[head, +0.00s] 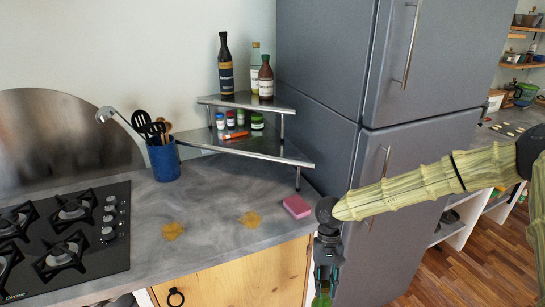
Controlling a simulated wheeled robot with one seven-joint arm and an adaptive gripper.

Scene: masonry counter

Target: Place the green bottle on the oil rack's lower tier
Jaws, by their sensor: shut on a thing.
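The oil rack (300,160) is a two-tier metal corner shelf on the counter against the wall. Its lower tier holds several small spice jars and an orange-capped item lying down. Its upper tier (215,99) holds a dark bottle (226,70), a pale yellow-green bottle (255,72) and a brown bottle (265,80). My gripper (325,284) points down at the bottom edge of the view, in front of the counter and below the rack. It is shut on a green thing (322,301), likely the green bottle, mostly cut off by the frame.
A pink sponge (296,206) lies near the counter's right front edge. Two yellow-brown stains (251,219) mark the counter (210,210). A blue utensil holder (163,160) stands left of the rack, beside the gas hob (70,240). A tall grey fridge (330,60) stands right behind the rack.

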